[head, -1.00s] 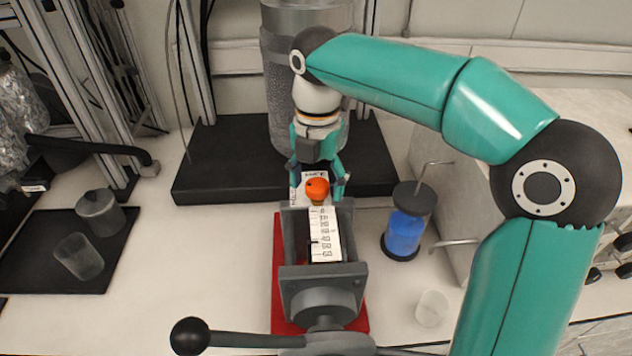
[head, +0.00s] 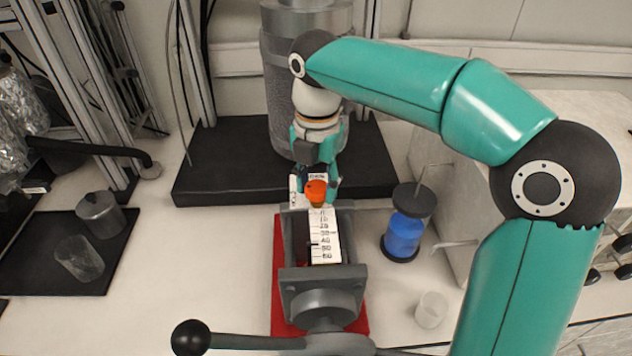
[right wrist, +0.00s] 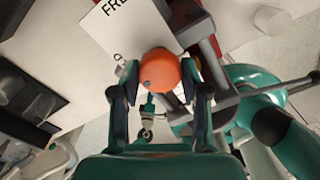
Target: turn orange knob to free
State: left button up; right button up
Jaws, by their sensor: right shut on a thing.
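The orange knob (head: 316,192) sits at the far end of the grey vise (head: 322,284), at the top of a white scale strip (head: 324,237) with numbers. My right gripper (head: 316,184) reaches down onto the knob from behind, with its fingers shut on it. In the right wrist view the orange knob (right wrist: 160,70) is between the two fingers of my right gripper (right wrist: 159,88). A white card (right wrist: 122,30) beside it shows the letters "FRE"; the rest is cut off. My left gripper is not in view.
A black platform (head: 230,165) with a large metal cylinder (head: 283,95) stands behind. A blue-filled container (head: 403,232) and a small clear beaker (head: 431,310) stand to the right. A dark mat (head: 45,272) with vessels lies left. The vise handle (head: 250,341) crosses the front.

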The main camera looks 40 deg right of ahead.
aim_at(316, 185)
jog(key=m+p, duration=0.1)
jog(key=m, duration=0.2)
jog(key=shift+r+m, duration=0.15)
jog(key=shift+m, duration=0.25)
jog(key=m+p, duration=0.1)
jog(key=m, duration=0.3)
jog(key=shift+w+m+p, duration=0.15)
jog(key=shift+m+p, duration=0.15)
jog(key=m, duration=0.4)
jog(key=shift+m+p, duration=0.3)
jog(key=shift+p, duration=0.1)
jog(key=shift+m, duration=2.1)
jog(key=o, duration=1.1)
jog(key=shift+o, duration=0.2)
notch_tip(316, 185, up, 12)
jog(key=shift+f, duration=0.2)
